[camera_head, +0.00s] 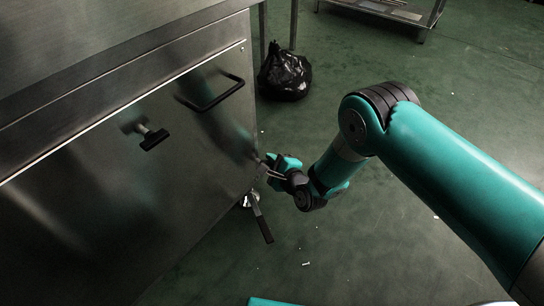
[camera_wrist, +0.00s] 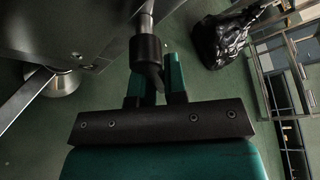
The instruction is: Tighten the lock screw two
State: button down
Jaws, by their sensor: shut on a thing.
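My gripper (camera_head: 268,168) is at the lower right edge of the steel dryer panel (camera_head: 100,215), with its fingers pointing toward the panel. In the wrist view, my gripper (camera_wrist: 156,78) has its two teal fingers close on either side of a dark cylindrical knob on a metal shaft (camera_wrist: 146,52). I take this to be the lock screw, and my gripper is shut on it. In the head view the knob is mostly hidden by my gripper. A black T-shaped handle (camera_head: 153,138) sticks out of the panel, farther left, apart from my gripper.
A curved black handle (camera_head: 212,98) sits higher on the panel. A dark lever (camera_head: 262,222) hangs below my gripper near the dryer's lower corner. A black rubbish bag (camera_head: 285,75) lies behind on the green floor. The floor to the right is mostly clear.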

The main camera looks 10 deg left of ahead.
jog(key=shift+s+f+m+g, duration=0.4)
jog(key=shift+m+g, duration=0.1)
jog(key=shift+m, duration=0.1)
jog(key=c, duration=1.2)
grip_release()
jog(key=shift+o, duration=0.2)
jog(key=shift+w, duration=0.1)
jog(key=shift+w+a+r, duration=0.1)
jog(key=shift+r, duration=0.05)
